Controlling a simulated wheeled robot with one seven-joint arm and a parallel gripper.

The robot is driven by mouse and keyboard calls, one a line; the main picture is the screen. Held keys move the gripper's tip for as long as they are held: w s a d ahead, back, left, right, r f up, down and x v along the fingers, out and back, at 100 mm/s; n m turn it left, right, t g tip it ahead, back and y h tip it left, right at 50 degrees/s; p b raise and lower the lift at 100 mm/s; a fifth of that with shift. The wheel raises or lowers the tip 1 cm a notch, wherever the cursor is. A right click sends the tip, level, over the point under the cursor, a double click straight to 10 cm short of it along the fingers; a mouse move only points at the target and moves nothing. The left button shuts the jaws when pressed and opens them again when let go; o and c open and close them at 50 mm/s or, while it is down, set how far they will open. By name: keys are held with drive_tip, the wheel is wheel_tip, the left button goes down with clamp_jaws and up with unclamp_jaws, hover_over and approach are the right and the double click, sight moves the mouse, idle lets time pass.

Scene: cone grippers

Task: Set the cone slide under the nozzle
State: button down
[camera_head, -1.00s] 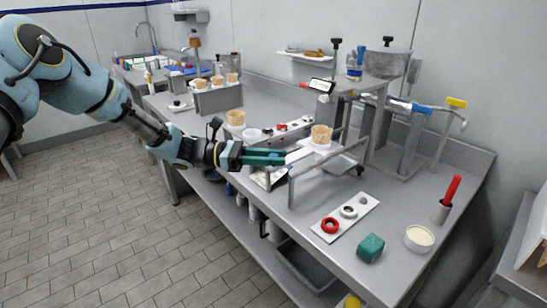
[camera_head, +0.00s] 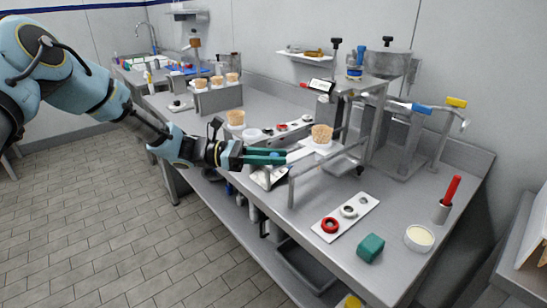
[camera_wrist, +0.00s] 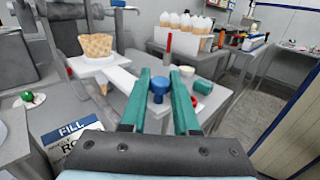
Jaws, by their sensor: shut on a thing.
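The white cone slide (camera_head: 300,155) sits on the metal rails at the machine's front, with a waffle cone (camera_head: 322,134) standing upright in it. My gripper (camera_head: 286,156) is at the slide's near left end. In the wrist view, the green fingers (camera_wrist: 169,84) are shut around a blue knob (camera_wrist: 158,88) at the end of the white slide (camera_wrist: 116,78). The cone (camera_wrist: 96,45) is at the slide's other end, left of the fingers. The dispensing machine (camera_head: 362,85) stands behind and above the cone; its nozzle is hard to make out.
A white strip with red and dark rings (camera_head: 346,212), a green block (camera_head: 370,248), a cream-filled bowl (camera_head: 419,238) and a red-handled tool (camera_head: 450,190) are on the front right of the counter. A metal rail frame (camera_head: 291,188) stands close to the gripper.

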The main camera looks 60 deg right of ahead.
drive_tip(key=d, duration=0.2)
drive_tip(key=s+d+b, duration=0.1)
drive_tip(key=shift+d, duration=0.4)
drive_tip(key=c, duration=0.7)
unclamp_jaws()
drive_tip(key=b+v, duration=0.3)
drive_tip(key=v, duration=0.7)
drive_tip(key=shift+w+a, duration=0.25)
drive_tip(key=shift+w, duration=0.05)
drive_tip(key=shift+o, duration=0.2)
